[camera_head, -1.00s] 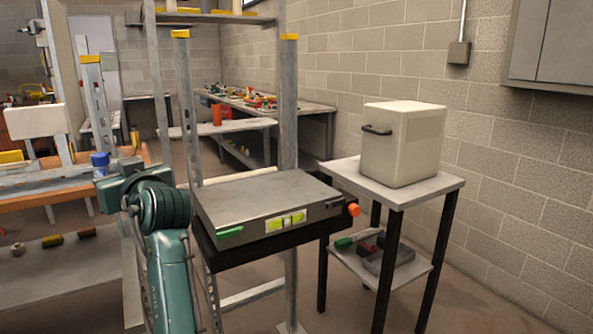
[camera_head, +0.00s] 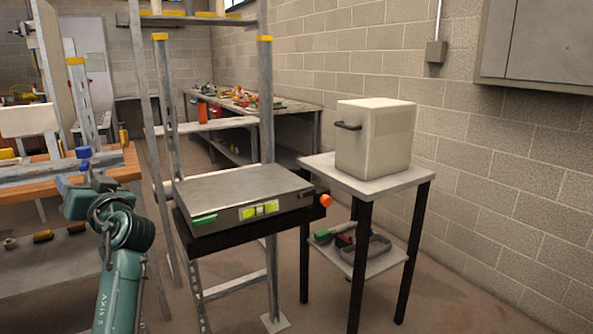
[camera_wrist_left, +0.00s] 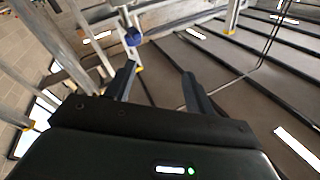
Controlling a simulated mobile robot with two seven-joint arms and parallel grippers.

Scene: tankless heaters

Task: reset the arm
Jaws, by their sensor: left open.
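My left arm comes in from the lower left of the head view, with its teal wrist (camera_head: 125,228) bent and its hand pointing away from me. My left gripper (camera_wrist_left: 160,80) is in the wrist view, with its two dark fingers spread apart and nothing between them. A blue knob-like piece (camera_wrist_left: 133,37) shows just beyond the left finger there; I cannot tell how far off it is. My right gripper is in neither view.
A grey flat case (camera_head: 245,185) on a black stand is right of my arm. A cream box (camera_head: 375,138) stands on a small table (camera_head: 400,183) farther right. Metal posts (camera_head: 266,100) rise behind. An orange-brown bench (camera_head: 125,172) is at the left. Floor is clear at lower right.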

